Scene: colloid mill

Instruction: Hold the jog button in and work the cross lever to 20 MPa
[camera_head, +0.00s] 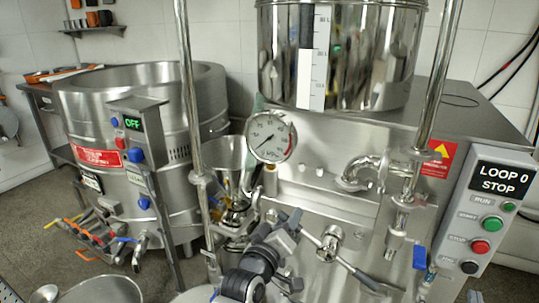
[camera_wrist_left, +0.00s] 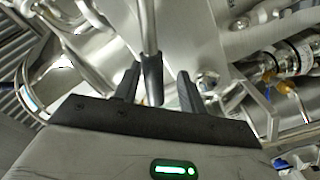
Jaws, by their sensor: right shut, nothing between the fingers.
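The cross lever (camera_head: 330,243) sits on the mill's front, with thin rods and dark grips running out from its hub. My left gripper (camera_head: 292,226) is at its upper-left rod in the head view. In the left wrist view one dark grip of the lever (camera_wrist_left: 153,80) stands between the two spread fingers, with a gap on each side. The black jog button (camera_head: 470,267) is lowest on the control panel (camera_head: 495,205), with nothing seen touching it. The pressure gauge (camera_head: 270,137) has its needle pointing to the lower left; its figures are too small to read. I cannot make out my right gripper.
The panel display (camera_head: 498,183) reads LOOP 0 STOP. Green (camera_head: 492,223) and red (camera_head: 480,246) buttons sit above the jog button. A blue-handled valve (camera_head: 420,256) is between lever and panel. A steel funnel (camera_head: 228,157) and upright pipes crowd the left side.

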